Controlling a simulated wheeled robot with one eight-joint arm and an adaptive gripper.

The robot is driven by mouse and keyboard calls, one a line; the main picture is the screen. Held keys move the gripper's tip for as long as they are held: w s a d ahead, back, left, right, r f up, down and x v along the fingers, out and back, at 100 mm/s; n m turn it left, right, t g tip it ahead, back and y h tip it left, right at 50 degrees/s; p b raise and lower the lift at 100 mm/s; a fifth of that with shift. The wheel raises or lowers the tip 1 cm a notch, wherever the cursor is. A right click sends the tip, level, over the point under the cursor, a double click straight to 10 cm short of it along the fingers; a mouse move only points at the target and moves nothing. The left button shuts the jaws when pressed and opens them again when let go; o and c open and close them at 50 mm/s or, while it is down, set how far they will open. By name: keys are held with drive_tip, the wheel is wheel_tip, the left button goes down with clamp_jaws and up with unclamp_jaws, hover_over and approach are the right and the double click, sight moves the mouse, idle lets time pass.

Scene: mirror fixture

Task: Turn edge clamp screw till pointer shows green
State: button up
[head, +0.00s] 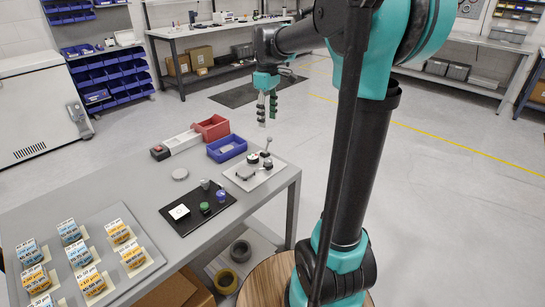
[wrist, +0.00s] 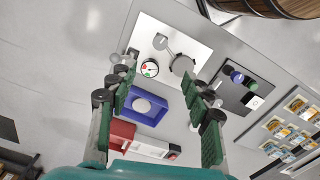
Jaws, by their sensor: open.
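The pale fixture plate (head: 262,178) lies at the table's far right corner in the head view. It also shows in the wrist view (wrist: 190,44). It carries a round grey disc (wrist: 182,65), a small dial (wrist: 150,68) with red and green marks, and knobbed parts at its edges. I cannot tell which knob is the edge clamp screw. The dial's pointer is too small to read surely. My gripper (head: 267,108) is open and empty, in the air above and beyond the fixture, touching nothing. In the wrist view its green-padded fingers (wrist: 163,95) frame a blue bin.
Beside the fixture are a blue bin (head: 227,148), a red bin (head: 211,128) and a white, dark-ended box (head: 183,141). A black mat (head: 188,226) holds small coloured parts and a white card. Labelled boxes stand on a tray (head: 60,262) at left. Air around my gripper is clear.

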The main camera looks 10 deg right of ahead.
sight(268, 160)
wheel_tip(268, 160, down, 17)
drive_tip(key=shift+f, duration=0.2)
idle(0.5)
clamp_jaws()
idle(0.4)
drive_tip(key=m, duration=0.3)
drive_tip(key=shift+m, duration=0.3)
drive_tip(key=m, duration=0.4)
drive_tip(key=shift+m, duration=0.3)
idle(0.3)
